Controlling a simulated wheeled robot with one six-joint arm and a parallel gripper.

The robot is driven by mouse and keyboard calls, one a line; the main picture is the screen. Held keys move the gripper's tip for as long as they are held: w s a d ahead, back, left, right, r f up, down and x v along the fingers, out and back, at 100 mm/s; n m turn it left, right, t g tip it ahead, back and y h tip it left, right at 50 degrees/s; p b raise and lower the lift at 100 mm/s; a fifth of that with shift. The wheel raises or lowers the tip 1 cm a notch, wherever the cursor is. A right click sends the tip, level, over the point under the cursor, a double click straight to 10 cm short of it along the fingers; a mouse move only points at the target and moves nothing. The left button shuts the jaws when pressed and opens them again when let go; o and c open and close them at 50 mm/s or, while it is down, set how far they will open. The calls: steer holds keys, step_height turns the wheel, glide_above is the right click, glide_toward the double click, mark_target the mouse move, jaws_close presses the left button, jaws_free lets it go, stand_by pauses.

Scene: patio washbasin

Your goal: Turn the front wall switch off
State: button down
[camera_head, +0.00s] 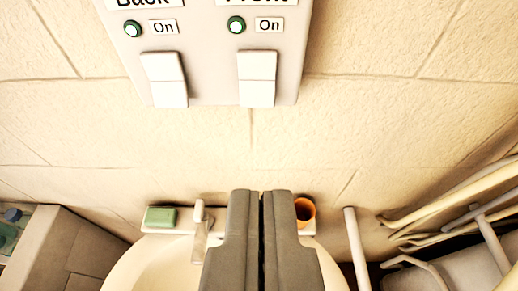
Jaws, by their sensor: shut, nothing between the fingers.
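The switch plate (211,93) is on the wall at the top of the view, its upper edge cut off. The front switch (257,79) is the right-hand white rocker, under a partly cut "Front" label, a green light and an "On" tag. The back switch (165,80) is the left-hand rocker, also with a green light and "On". My gripper (261,194) is shut and empty at the bottom middle. In the picture its tips are below the front switch, apart from the plate.
Below the wall are a white washbasin (150,268) with a tap (200,222), a green soap or sponge (161,217) and an orange cup (305,211). Pale folded chair-like frames (450,205) lean at the right. A box-like block (75,245) stands at the left. The wall between gripper and plate is bare.

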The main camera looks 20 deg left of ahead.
mark_target(261, 95)
steer(key=x, duration=1.4)
steer(key=shift+r, duration=0.1)
stand_by(0.3)
steer(key=shift+w+f+t, duration=0.1)
steer(key=shift+f+t, duration=0.15)
steer(key=shift+t, duration=0.05)
steer(key=shift+r, duration=0.1)
steer(key=shift+r, duration=0.8)
